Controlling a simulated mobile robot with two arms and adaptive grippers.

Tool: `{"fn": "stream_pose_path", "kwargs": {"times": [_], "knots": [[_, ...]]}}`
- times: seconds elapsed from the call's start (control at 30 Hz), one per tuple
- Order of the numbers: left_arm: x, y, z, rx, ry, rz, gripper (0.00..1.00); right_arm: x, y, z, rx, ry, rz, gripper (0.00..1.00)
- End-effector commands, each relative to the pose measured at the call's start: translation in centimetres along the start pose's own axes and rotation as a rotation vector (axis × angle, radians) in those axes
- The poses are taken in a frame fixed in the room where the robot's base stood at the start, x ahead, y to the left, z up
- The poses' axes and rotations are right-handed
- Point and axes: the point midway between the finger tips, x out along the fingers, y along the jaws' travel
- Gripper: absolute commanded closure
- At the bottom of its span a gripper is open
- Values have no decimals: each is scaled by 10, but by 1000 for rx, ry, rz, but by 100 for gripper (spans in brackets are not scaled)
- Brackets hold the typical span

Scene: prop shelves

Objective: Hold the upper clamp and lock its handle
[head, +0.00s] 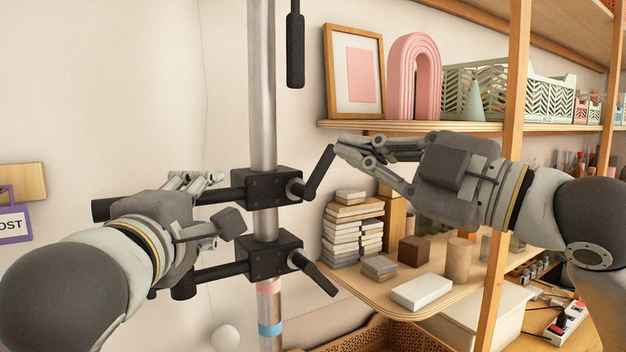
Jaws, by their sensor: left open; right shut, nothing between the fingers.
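The upper clamp (266,187) is a black block around a vertical metal pole (262,90) in the head view. Its black crank handle (321,171) rises up and to the right from the clamp's right side. A black bar runs left from the clamp, partly hidden by my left gripper (214,202). That gripper is open, with fingers above and below the bar, left of the clamp block; contact cannot be told. My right gripper (342,149) is shut and empty, its fingertips just right of the handle's top end. Whether they touch it is unclear.
A lower clamp (270,258) sits below on the same pole, its handle (318,277) slanting down to the right. A black cylinder (295,50) hangs above. Wooden shelves at right hold stacked blocks (352,228), a pink arch (413,75) and a picture frame (353,72).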

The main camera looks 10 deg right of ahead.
Motion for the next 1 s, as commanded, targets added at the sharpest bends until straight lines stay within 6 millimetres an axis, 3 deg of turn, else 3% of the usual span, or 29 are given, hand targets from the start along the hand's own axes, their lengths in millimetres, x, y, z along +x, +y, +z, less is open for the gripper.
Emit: {"fn": "stream_pose_path", "kwargs": {"times": [0.6,1.0], "knots": [[-49,0,34,0,-1,1,48,0,1,-1,0,0,0,100],[-52,0,35,-1,1,0,48,0,1,-1,0,0,0,100]]}}
